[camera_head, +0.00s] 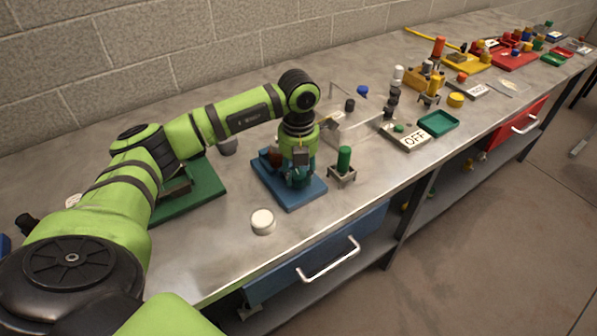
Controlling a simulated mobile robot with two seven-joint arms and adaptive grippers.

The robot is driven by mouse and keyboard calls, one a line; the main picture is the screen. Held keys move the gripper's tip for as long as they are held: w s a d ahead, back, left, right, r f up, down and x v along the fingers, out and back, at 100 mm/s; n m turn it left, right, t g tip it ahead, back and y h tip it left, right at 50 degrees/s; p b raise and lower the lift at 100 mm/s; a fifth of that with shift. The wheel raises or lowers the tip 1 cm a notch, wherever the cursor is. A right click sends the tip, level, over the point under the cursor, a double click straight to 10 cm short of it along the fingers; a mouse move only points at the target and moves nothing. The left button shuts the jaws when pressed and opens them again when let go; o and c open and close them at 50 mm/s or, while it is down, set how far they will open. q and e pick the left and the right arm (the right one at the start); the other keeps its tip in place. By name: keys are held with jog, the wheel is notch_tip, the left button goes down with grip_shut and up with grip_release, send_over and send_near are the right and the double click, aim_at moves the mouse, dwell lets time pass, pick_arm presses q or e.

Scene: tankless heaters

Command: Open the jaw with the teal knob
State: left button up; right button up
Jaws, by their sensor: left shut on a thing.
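My left gripper (298,180) points straight down over a blue base plate (262,186) on the steel bench. It is shut on a small blue-teal part of the fixture on that plate, which appears to be the teal knob. The fingers hide most of the knob and the jaw, so I cannot tell how far the jaw is open. A dark reddish-brown part shows just left of the fingers. My right gripper is not in view.
A green cylinder on a small metal stand (343,172) stands close right of the blue plate. A white round cap (263,221) lies in front. A green plate (206,184) is at left, under my arm. An OFF sign (412,140) and teal tray (440,122) are farther right.

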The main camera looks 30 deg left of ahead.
aim_at(298, 174)
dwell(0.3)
pick_arm(q)
jog(key=o, duration=1.1)
jog(key=shift+o, duration=0.2)
notch_tip(298, 174, up, 12)
